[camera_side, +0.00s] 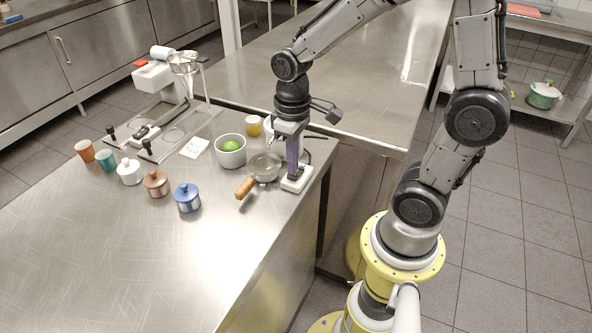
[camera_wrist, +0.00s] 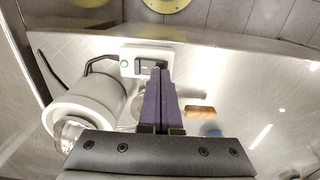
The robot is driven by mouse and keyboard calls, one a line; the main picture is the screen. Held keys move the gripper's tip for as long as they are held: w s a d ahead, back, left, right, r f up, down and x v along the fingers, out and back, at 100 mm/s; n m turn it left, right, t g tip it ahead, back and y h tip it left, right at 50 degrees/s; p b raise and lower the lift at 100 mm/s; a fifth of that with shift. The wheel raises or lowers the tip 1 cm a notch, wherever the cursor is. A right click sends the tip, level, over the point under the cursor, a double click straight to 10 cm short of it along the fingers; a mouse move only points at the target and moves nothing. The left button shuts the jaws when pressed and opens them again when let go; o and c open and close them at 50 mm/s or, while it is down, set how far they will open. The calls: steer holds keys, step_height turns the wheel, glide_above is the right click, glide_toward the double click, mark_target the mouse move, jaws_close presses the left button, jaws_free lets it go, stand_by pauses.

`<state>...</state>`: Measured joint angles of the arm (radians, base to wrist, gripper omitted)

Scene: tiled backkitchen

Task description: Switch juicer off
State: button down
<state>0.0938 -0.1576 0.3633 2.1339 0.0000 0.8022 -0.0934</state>
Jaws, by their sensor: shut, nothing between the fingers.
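The juicer (camera_wrist: 88,108) is a white round body with a clear glass part, lying at the left of the wrist view. In the side view I cannot make it out clearly near my gripper. A dark cable runs from it to a white switch box (camera_wrist: 131,55) with a dark switch. The box also shows at the counter's right edge in the side view (camera_side: 297,185). My gripper (camera_side: 292,172) points down with its purple fingers shut and empty, tips at the box. In the wrist view the fingertips (camera_wrist: 160,73) cover part of the switch area. I cannot tell whether they touch it.
Several lidded pots, including a blue one (camera_side: 187,199), stand left. The front counter (camera_side: 120,250) is clear.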

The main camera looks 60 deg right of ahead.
steer(key=shift+f, duration=0.5)
stand_by(0.3)
step_height(320, 180, up, 7)
stand_by(1.0)
steer(key=s+a+r+t, duration=0.2)
steer(key=s+r+t, duration=0.3)
steer(key=s, duration=0.5)
steer(key=shift+a+r+t, duration=0.25)
steer(key=shift+r+t, duration=0.05)
stand_by(0.6)
